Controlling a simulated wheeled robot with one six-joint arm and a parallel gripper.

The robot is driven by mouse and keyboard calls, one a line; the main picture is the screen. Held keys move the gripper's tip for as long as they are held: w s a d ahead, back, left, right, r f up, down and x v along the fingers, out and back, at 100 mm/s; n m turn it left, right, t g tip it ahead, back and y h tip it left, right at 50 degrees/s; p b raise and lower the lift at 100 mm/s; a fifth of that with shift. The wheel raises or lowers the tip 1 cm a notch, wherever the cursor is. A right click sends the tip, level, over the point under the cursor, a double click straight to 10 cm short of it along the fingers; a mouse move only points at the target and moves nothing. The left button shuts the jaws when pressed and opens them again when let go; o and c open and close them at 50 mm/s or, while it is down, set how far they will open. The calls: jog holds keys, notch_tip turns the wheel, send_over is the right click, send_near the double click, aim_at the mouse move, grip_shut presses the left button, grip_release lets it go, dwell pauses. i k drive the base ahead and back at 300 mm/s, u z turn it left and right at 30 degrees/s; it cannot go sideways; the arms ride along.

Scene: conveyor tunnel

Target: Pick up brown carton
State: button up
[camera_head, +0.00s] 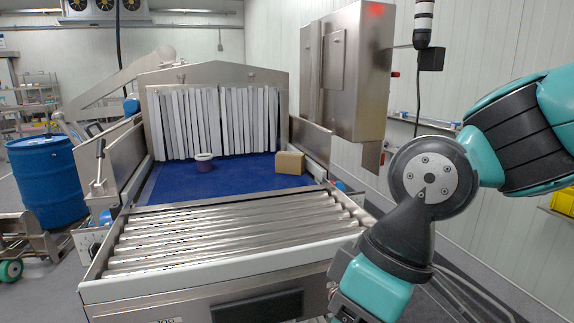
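The brown carton (289,163) is a small box on the right side of the blue conveyor belt (240,176), beyond the metal rollers. It stands upright and apart from other things. My arm reaches in from the right side of the picture and bends down toward the lower right. My gripper is not visible; the arm's end runs out of the bottom of the view, to the right of the rollers.
A purple and white tub (204,163) stands on the belt left of the carton. White strip curtains (215,122) hang behind. Metal rollers (230,230) lie in front. A steel cabinet (345,75) overhangs at right; a blue drum (47,180) stands left.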

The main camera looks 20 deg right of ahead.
aim_at(293, 163)
jog(key=z, duration=2.25)
jog(key=i, duration=1.4)
jog(key=u, duration=3.5)
jog(key=i, duration=0.5)
